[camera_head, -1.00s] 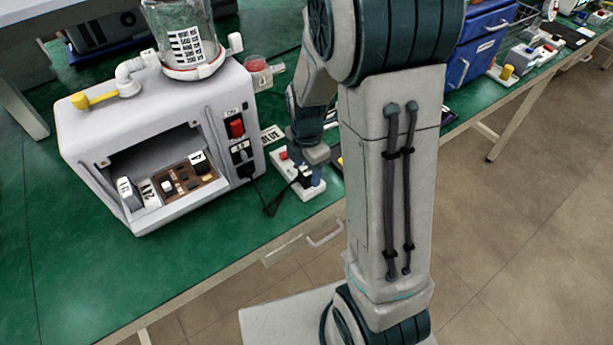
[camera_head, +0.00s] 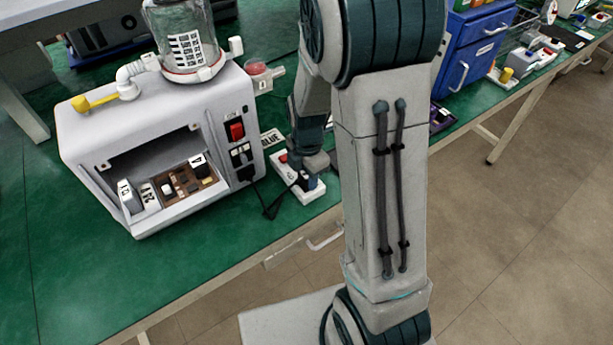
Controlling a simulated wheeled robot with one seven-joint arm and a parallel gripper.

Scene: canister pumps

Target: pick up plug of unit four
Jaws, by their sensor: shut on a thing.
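My gripper (camera_head: 308,182) points down over a white power strip (camera_head: 310,197) at the right of the grey-white pump unit. It is shut on a dark plug at the strip, and the plug is mostly hidden by the fingers. I cannot tell whether the plug still sits in its socket. The pump unit (camera_head: 85,135) stands on the green bench with a glass canister (camera_head: 183,35) on top. A black cord (camera_head: 268,210) hangs from the unit's lower right front and runs toward the strip. I cannot read a unit number here.
The green bench (camera_head: 60,270) is clear at the front left. A blue drawer cabinet (camera_head: 475,50) stands behind my arm to the right. More small units and strips (camera_head: 520,65) line the bench at the far right. A drawer handle (camera_head: 325,240) sticks out at the front edge.

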